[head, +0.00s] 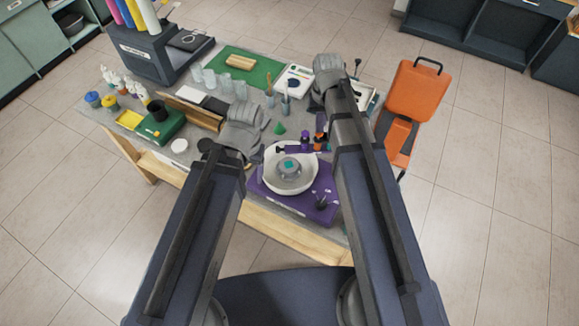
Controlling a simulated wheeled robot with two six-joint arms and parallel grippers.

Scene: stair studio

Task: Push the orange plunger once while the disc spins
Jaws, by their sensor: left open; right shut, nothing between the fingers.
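A white round bowl (272,182) stands on a purple base (310,206) near the table's front edge. A grey disc with a teal patch (289,166) sits in its middle; one still picture does not show whether it spins. A small orange part (320,118), perhaps the plunger, shows behind the bowl, partly covered by my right arm. My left gripper (257,150) is open at the bowl's left, its fingers hard to make out. My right gripper (325,95) is shut and empty, beyond the bowl and largely hidden by its own arm. I see neither gripper clearly touching anything.
Small purple and dark parts (304,136) crowd the bowl's far rim. A green cone (279,128), cups with tools (286,104), a green mat (238,66) and a green box (158,126) fill the table. An orange chair (415,90) stands at the right.

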